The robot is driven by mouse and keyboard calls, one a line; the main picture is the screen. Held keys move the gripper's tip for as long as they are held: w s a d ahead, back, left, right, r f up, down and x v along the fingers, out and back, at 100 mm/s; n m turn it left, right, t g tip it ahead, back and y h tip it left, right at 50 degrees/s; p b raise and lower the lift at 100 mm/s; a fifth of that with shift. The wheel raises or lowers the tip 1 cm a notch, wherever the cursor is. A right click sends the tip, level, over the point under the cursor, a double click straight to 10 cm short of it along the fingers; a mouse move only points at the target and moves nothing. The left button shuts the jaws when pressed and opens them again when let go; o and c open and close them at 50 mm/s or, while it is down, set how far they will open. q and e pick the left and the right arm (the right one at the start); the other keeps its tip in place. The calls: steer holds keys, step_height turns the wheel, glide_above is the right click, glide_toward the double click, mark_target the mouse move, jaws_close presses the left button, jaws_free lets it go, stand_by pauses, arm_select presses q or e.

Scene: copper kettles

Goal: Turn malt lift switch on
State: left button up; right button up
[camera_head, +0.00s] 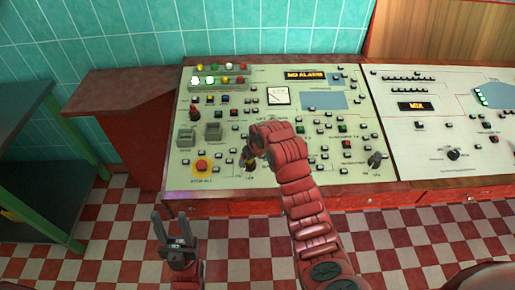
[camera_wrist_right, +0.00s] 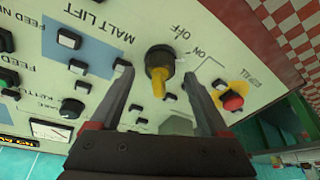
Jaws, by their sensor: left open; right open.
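The malt lift switch (camera_wrist_right: 158,62) is a round black knob with a yellow lever, on the pale control panel (camera_head: 225,105). In the right wrist view, "MALT LIFT", "ON" and "OFF" labels appear rotated around it. The yellow lever points down in that picture, away from the ON and OFF words. My right gripper (camera_wrist_right: 159,76) is open, one finger on each side of the knob, with no clear contact. In the head view, my right arm largely covers this spot. My left gripper (camera_head: 171,218) is open and empty, low in front of the panel.
A red and yellow stop button (camera_head: 202,166) sits left of the switch. Many small buttons surround it. Another lever switch (camera_head: 376,160) is at the panel's right. A second panel (camera_head: 450,120) adjoins on the right, and a dark green-framed table (camera_head: 25,130) stands at left.

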steer(key=p+v, duration=0.5)
steer(key=v, duration=1.1)
